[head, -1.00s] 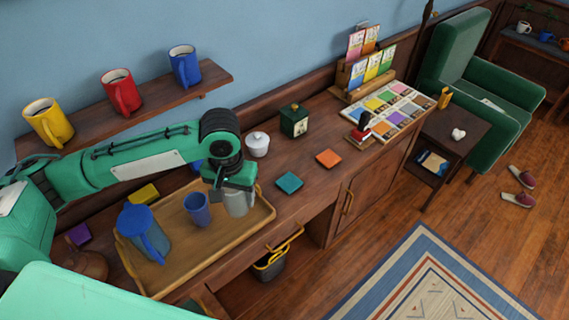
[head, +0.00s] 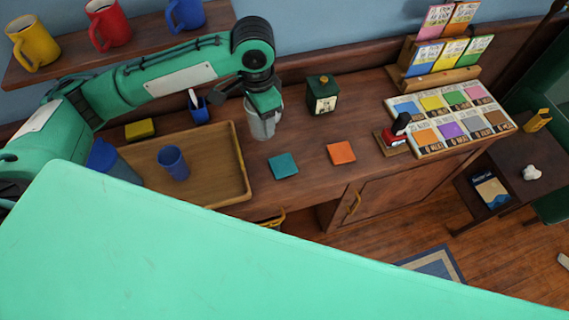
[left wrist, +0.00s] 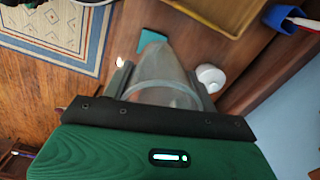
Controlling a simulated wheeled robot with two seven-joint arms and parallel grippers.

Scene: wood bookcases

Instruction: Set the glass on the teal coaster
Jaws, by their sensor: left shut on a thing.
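My left gripper (head: 262,104) is shut on the clear grey glass (head: 262,125) and holds it upright, off the tray, over the desk behind and slightly left of the teal coaster (head: 283,166). The coaster is a bare, flat square right of the tray. In the left wrist view the glass (left wrist: 160,72) sits between the two fingers, and the teal coaster (left wrist: 150,39) shows partly past its far end. My right gripper is not in view.
An orange coaster (head: 341,153) lies to the right. A green box (head: 322,94) stands behind. A white lidded pot (left wrist: 210,77) is close beside the glass in the wrist view.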

